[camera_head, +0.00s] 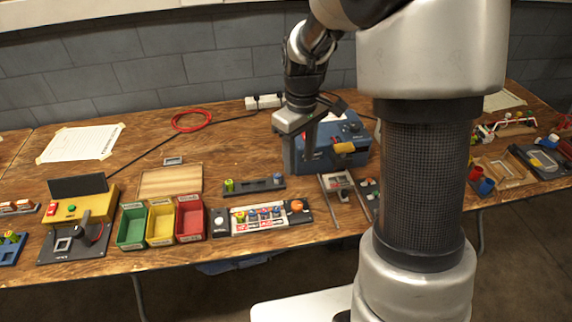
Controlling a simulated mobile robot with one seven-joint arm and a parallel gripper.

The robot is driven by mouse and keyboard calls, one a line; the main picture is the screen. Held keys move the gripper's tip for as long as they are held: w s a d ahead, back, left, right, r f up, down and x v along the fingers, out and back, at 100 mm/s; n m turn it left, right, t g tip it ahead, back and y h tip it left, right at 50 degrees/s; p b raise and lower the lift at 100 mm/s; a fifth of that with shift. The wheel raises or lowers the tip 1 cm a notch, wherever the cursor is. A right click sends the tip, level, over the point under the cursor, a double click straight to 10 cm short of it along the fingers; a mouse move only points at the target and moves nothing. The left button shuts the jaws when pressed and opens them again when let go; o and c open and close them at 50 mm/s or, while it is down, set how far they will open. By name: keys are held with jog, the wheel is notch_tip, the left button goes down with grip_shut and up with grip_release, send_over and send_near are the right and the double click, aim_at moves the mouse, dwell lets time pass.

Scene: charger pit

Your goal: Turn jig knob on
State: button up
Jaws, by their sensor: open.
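My gripper (305,146) is small in the view and hangs from the arm at the front left of a blue box (331,158) on the wooden bench. Its jaws are open, and I see nothing held between them. The blue box has a sloped top with dark round parts (347,127), which look like knobs, and a yellow part (344,148) on its front. The gripper and wrist cover the left part of the box. I cannot tell for certain which part is the jig knob or how it is turned.
Green, yellow and red bins (131,228) stand at the front left, beside a yellow and black station (80,207). A panel with an orange knob (297,206) lies in front of the box. A power strip (264,102) sits behind. My column hides the bench's right middle.

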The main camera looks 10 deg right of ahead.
aim_at(297, 204)
notch_tip(297, 204, down, 17)
jog(key=b, duration=0.2)
jog(key=shift+f+b, duration=0.2)
jog(key=shift+b, duration=0.1)
jog(key=c, duration=1.1)
jog(key=shift+o, duration=0.2)
